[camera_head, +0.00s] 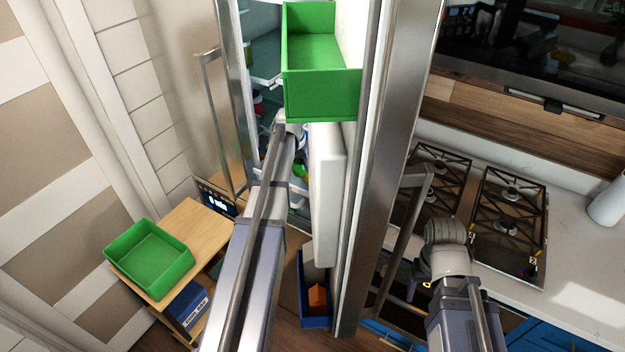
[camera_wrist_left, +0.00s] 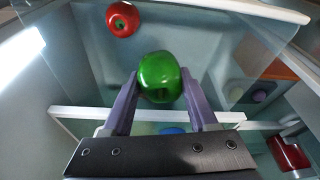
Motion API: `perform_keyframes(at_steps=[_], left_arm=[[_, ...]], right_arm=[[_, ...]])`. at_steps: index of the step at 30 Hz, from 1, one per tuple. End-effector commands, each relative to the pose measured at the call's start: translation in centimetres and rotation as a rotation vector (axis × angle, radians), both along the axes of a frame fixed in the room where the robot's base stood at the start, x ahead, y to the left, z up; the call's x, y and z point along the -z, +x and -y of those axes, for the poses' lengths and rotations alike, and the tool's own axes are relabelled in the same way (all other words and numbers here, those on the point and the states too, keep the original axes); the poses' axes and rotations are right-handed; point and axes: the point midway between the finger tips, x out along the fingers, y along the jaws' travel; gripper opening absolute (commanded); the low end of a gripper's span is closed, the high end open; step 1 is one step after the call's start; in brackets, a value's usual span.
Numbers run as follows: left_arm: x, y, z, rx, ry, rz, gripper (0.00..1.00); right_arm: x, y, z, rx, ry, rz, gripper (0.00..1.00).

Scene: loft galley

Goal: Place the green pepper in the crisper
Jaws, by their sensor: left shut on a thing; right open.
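The green pepper (camera_wrist_left: 160,77) is between the two fingers of my left gripper (camera_wrist_left: 158,88) in the left wrist view. The gripper is shut on it and holds it inside the open fridge. In the head view a small part of the pepper (camera_head: 300,171) shows beside my left arm, which hides most of that gripper. A pale, translucent bin, seemingly the crisper (camera_wrist_left: 285,10), lies beyond the pepper with a red round item (camera_wrist_left: 123,18) in it. I cannot tell the pepper's height over it. My right gripper (camera_head: 428,284) is open near the stove counter's front.
The open fridge door (camera_head: 385,150) stands right of my left arm; a green bin (camera_head: 320,97) is high at the fridge. Another green bin (camera_head: 150,258) sits on a wooden cart at left. A fridge shelf edge (camera_wrist_left: 85,114) and a red container (camera_wrist_left: 288,153) are near the left gripper.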

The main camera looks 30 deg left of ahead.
Motion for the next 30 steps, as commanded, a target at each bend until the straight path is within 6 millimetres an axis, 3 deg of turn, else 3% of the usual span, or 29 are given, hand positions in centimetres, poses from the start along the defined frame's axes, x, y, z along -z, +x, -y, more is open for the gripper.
perform_keyframes(at_steps=[12, 20, 30], left_arm=[[5.9, 0.0, 0.0, 0.0, 0.0, 0.0, 0.03], [6.2, 0.0, 0.0, 0.0, 0.0, 0.0, 0.03], [9.8, 0.0, 0.0, 0.0, 0.0, 0.0, 0.03]], right_arm=[[5.9, 0.0, 0.0, -0.012, -0.002, -0.001, 0.68], [6.2, 0.0, 0.0, -0.013, -0.002, -0.001, 0.68], [9.8, 0.0, 0.0, -0.013, -0.003, 0.0, 0.68]])
